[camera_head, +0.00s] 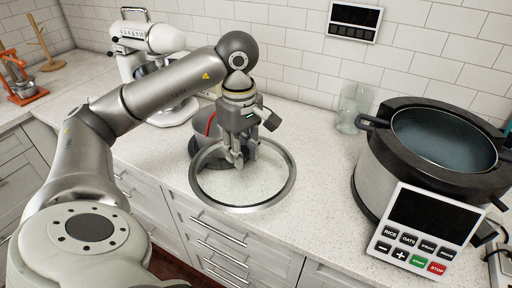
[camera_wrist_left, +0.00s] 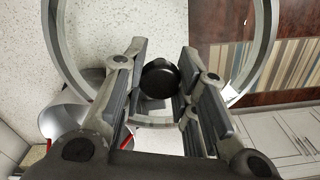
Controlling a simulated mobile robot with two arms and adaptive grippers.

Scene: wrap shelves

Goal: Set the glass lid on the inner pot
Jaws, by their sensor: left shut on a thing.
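The glass lid (camera_head: 286,188) is a clear disc with a grey metal rim, roughly level over the counter's front edge; its height above the counter is hard to tell. My left gripper (camera_head: 244,160) is shut on its black knob (camera_wrist_left: 160,78), which shows between the fingers (camera_wrist_left: 163,90) in the left wrist view. The inner pot (camera_head: 445,140) is dark, with side handles and a grey-blue inside. It sits in the silver cooker (camera_head: 369,185) at the right, open at the top and apart from the lid. My right gripper is not in view.
A cooker control panel (camera_head: 425,231) faces front right. Clear glasses (camera_head: 350,110) stand left of the cooker. A grey vessel with a red edge (camera_head: 201,137) stands behind the lid, and a white stand mixer (camera_head: 160,40) is farther back. Counter between lid and cooker is clear.

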